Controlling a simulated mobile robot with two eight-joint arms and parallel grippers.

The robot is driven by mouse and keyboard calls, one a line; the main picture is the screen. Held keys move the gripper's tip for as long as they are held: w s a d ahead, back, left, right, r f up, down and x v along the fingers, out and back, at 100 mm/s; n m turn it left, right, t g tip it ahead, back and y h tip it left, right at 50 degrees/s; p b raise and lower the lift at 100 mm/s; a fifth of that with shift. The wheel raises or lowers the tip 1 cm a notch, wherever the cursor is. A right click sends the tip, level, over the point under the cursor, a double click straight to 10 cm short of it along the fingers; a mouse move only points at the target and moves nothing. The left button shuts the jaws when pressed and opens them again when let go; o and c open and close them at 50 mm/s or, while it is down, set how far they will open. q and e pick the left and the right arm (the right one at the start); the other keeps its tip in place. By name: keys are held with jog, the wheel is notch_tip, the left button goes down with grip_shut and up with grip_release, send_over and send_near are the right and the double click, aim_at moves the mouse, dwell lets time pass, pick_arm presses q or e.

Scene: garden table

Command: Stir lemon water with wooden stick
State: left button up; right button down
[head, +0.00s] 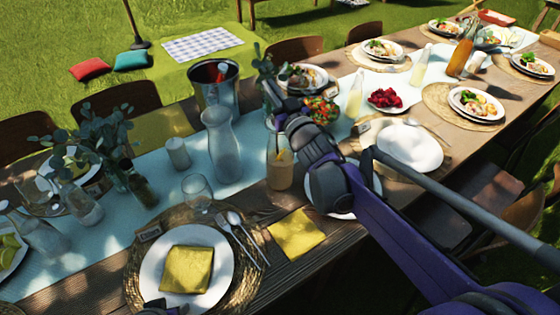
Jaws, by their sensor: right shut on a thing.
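A glass jar of lemon water (280,172) stands on the table left of my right wrist, with a lemon slice near its top. My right gripper (273,98) is above the jar and shut on a thin thing, taken as the wooden stick. The stick is mostly hidden by the gripper and the jar, so I cannot tell how deep it reaches. A small part of my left gripper (158,308) shows at the bottom edge, low over the near place setting; its fingers cannot be made out.
A glass carafe (222,150), a metal bucket (214,85) and an empty glass (197,190) stand left of the jar. A plate with a yellow napkin (187,268) lies in front. A salad bowl (321,110) is close behind my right wrist. A white plate (410,146) lies to the right.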

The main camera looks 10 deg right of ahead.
jog(key=shift+s, duration=0.15)
pick_arm(q)
jog(key=shift+r, duration=0.25)
pick_arm(e)
jog(key=shift+s+a, duration=0.45)
jog(key=shift+s, duration=0.35)
jog(key=shift+d, duration=0.1)
jog(key=shift+s+d, duration=0.4)
jog(key=shift+d, duration=0.4)
